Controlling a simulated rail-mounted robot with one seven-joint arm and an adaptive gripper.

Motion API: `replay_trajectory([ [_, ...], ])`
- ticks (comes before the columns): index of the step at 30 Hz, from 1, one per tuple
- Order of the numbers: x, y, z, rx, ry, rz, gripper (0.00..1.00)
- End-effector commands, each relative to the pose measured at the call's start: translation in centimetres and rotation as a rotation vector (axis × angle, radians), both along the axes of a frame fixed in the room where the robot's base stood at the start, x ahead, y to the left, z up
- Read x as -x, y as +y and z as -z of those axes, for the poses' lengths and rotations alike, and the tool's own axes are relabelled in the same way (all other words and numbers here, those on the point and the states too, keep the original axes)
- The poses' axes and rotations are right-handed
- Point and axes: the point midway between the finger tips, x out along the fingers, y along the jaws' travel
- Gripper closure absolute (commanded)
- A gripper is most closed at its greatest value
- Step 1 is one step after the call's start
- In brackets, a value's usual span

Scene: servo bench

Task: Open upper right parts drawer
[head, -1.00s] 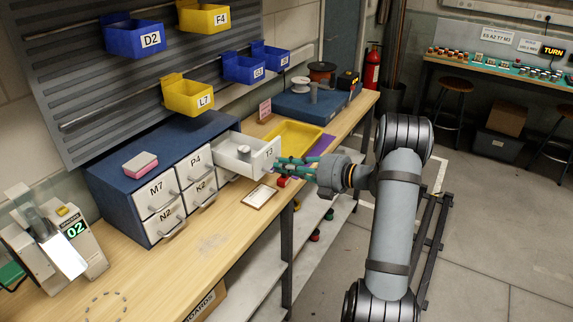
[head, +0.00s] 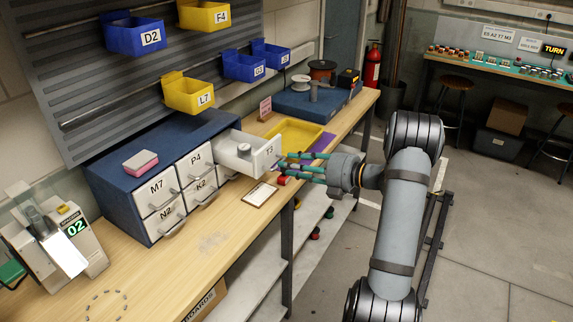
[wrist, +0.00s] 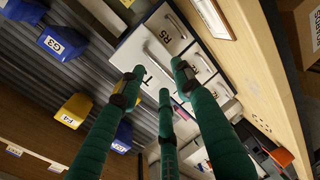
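The parts drawer cabinet (head: 118,190) is blue with white drawers. Its upper right drawer, labelled T3 (head: 264,160), is pulled well out, and a small pale round part (head: 244,149) sits in it. My gripper (head: 291,166) has green fingers. They are just right of the T3 front, apparently clear of it. In the wrist view the gripper's fingers (wrist: 155,82) are spread with nothing between them. White drawer fronts with bar handles (wrist: 157,62) show beyond them there, one marked R5. Part of the T3 front is hidden by the fingers in the wrist view.
A yellow tray (head: 299,134) lies on the bench behind the open drawer. A framed card (head: 260,194) lies in front of it. Blue and yellow bins (head: 188,96) hang on the wall rack above.

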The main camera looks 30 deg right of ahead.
Motion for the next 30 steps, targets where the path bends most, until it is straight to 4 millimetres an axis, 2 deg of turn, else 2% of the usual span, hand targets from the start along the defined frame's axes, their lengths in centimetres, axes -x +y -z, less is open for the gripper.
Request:
replay_trajectory([
  [6, 4.4, -2.2, -1.1, 0.001, -0.002, 0.007, 0.67],
  [13, 7.5, -3.6, -1.8, 0.001, 0.0, 0.003, 0.67],
  [18, 8.3, -3.9, -2.0, 0.0, 0.0, 0.001, 0.67],
  [30, 8.4, -3.9, -2.0, 0.0, 0.0, 0.001, 0.67],
])
